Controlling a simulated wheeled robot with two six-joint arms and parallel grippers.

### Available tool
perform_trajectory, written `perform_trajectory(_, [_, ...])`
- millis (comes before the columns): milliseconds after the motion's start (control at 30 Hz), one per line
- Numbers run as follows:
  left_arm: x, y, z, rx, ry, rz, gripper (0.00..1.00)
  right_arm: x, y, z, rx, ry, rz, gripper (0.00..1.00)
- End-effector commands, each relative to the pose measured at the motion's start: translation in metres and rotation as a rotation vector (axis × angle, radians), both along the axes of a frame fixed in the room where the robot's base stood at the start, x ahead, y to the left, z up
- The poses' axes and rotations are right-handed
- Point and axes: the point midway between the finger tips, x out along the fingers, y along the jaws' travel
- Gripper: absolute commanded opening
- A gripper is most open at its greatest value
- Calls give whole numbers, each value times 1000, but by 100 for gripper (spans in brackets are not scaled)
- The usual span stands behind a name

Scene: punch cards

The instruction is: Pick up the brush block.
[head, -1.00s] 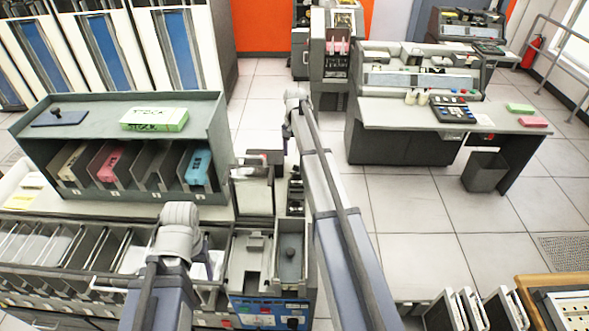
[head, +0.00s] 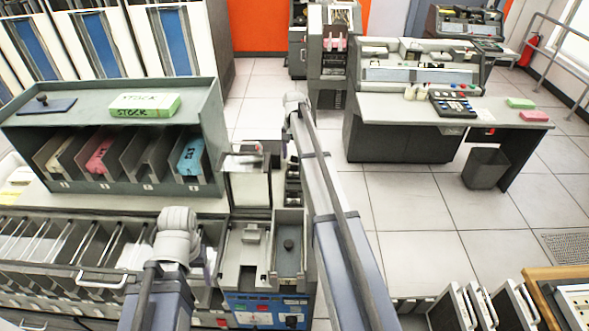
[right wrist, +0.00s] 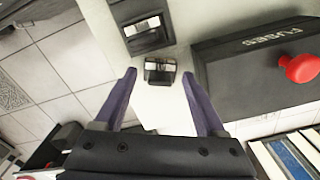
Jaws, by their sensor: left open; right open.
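In the right wrist view, a small dark block with a pale, shiny face (right wrist: 160,66) lies on a cream surface (right wrist: 160,102). It looks like the brush block, but its bristles cannot be made out. My right gripper (right wrist: 158,75) is open, with its two purple fingers on either side of the block in the picture and nothing held. Whether the fingers are level with the block cannot be told. In the head view my right arm hides its own fingers. My left gripper (head: 208,258) is mostly hidden behind its wrist, over the card machine.
A dark box marked FUSES (right wrist: 255,65) with a red knob (right wrist: 302,68) stands right of the block. A dark recessed holder (right wrist: 148,32) is beyond it. A grey pigeonhole rack (head: 75,125) holds card decks at left. Open floor (head: 415,205) lies to the right.

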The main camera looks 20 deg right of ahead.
Motion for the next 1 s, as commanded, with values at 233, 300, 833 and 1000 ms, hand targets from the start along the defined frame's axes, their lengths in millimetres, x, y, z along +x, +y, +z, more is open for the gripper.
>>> perform_trajectory(233, [0, 0, -13, 1, 0, -3, 69, 0, 0, -13, 0, 0, 0, 72])
perform_trajectory(300, [0, 0, -13, 1, 0, -3, 69, 0, 0, -13, 0, 0, 0, 72])
perform_trajectory(833, [0, 0, -13, 1, 0, -3, 69, 0, 0, -13, 0, 0, 0, 20])
perform_trajectory(1000, [0, 0, -13, 1, 0, -3, 69, 0, 0, -13, 0, 0, 0, 0])
